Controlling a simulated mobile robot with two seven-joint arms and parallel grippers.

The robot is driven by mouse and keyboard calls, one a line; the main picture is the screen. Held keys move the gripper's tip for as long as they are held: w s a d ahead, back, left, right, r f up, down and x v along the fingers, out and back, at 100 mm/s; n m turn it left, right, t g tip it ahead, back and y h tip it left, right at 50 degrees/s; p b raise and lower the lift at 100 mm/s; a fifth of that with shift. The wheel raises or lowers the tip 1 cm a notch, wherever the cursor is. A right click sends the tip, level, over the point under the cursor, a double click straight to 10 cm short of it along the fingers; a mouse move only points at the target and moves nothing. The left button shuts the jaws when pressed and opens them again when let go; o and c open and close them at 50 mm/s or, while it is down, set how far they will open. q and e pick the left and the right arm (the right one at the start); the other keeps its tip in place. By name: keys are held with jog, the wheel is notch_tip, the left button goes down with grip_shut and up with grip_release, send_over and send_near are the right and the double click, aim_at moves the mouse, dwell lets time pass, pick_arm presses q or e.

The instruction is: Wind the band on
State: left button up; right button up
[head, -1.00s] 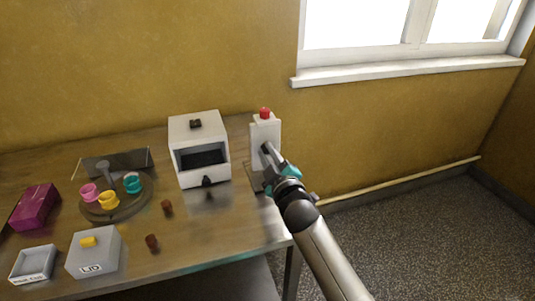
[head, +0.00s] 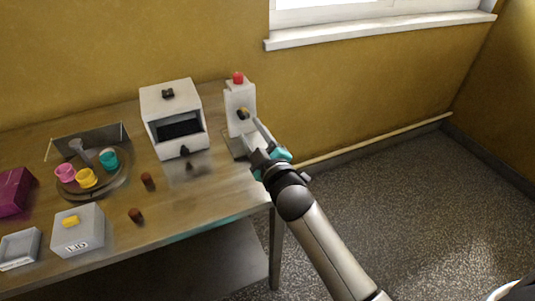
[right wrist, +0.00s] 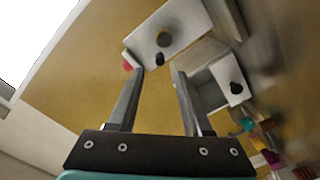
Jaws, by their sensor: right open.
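A white upright post (head: 238,98) with a red button (head: 238,77) on top stands at the table's back right corner. A small dark and yellowish knob (head: 243,114) is on its front. My right gripper (head: 255,131) is in front of the post, just below and right of the knob. In the right wrist view its two fingers (right wrist: 158,78) are apart with nothing between them. The post's white face (right wrist: 182,24) and two dark round parts (right wrist: 161,48) lie beyond the fingertips. No band can be made out. My left gripper is not in view.
A white box with a dark opening (head: 157,101) stands left of the post. Pink, yellow and teal cups sit on a round tray (head: 119,184). A grey box marked LID (head: 78,238) and two brown pieces are nearer the front. The table ends just right of the post.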

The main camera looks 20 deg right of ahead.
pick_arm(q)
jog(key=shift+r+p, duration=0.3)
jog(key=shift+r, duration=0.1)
pick_arm(e)
jog(key=s, duration=0.9)
jog(key=shift+d, duration=0.15)
